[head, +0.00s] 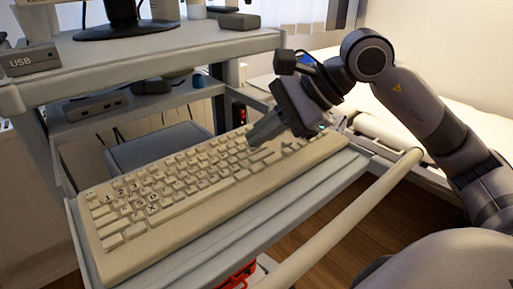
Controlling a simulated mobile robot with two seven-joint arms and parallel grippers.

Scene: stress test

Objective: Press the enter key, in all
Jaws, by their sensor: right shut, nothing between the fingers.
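A beige keyboard (190,212) lies on the pull-out tray of a grey cart. Its letter and number keys run from the left end towards the right end. My right gripper (254,140) is shut and empty, with its fingertips low over the right half of the keyboard. The fingers hide some keys there. I cannot tell whether the fingertips touch a key. A wider pale key (262,155) shows just below the fingertips, but I cannot read its marking. My left gripper is not in view.
The cart's upper shelf (150,52) overhangs behind the keyboard and carries a dark monitor stand (125,30) and a box marked USB (30,58). A pale rail (345,220) runs along the front right of the tray. Wooden floor lies below.

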